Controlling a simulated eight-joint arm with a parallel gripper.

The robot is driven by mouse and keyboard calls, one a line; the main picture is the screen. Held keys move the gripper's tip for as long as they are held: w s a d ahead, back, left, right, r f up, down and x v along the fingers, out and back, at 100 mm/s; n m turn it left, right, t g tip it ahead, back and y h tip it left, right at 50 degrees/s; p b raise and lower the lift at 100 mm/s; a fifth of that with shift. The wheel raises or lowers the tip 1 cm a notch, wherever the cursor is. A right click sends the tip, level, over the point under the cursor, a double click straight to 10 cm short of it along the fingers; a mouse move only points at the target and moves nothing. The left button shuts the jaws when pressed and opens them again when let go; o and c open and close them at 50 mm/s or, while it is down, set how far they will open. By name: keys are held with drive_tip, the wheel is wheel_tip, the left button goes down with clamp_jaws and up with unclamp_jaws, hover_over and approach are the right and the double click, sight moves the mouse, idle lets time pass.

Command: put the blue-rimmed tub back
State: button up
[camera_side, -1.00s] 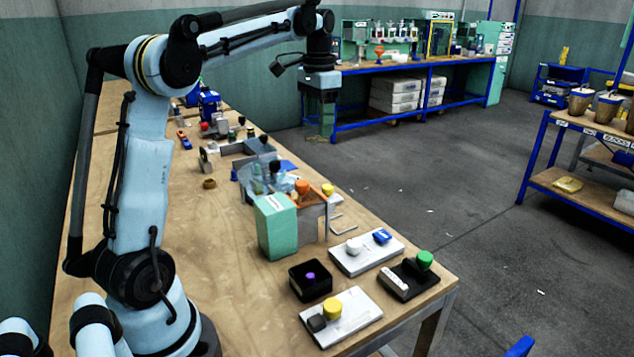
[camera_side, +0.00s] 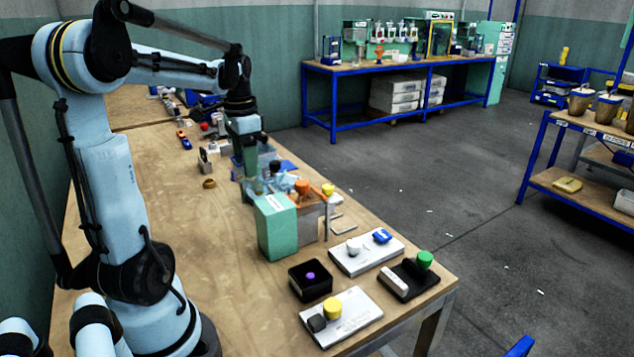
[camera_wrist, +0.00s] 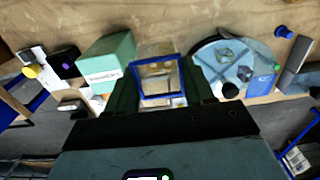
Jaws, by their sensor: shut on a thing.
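The blue-rimmed tub (camera_wrist: 160,70) is a clear, square tub with a blue rim. In the wrist view it sits between the two dark green fingers of my gripper (camera_wrist: 158,78), which is shut on it. In the side view my gripper (camera_side: 250,170) points down over the middle of the bench, just behind the green box. I cannot make out the tub clearly there, and whether it touches the bench is hidden.
A green box (camera_side: 277,228) stands close in front of my gripper; it also shows in the wrist view (camera_wrist: 107,63). A round pale disc (camera_wrist: 240,65) lies right of the tub. A black tray (camera_side: 298,293) and several knobbed plates fill the bench's near end.

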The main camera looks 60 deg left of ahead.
wheel_tip(320, 180, down, 14)
drive_tip(key=shift+r, duration=0.15)
idle(0.6)
drive_tip(key=o, duration=1.1)
wheel_tip(320, 180, up, 12)
drive_tip(key=shift+d+f, duration=0.1)
drive_tip(key=w+d+t, duration=0.2)
drive_tip(key=d+t, duration=0.1)
drive_tip(key=d, duration=1)
drive_tip(key=w+d+t, duration=0.2)
drive_tip(key=d+t, duration=0.2)
drive_tip(key=d, duration=0.9)
drive_tip(key=shift+d+f, duration=0.2)
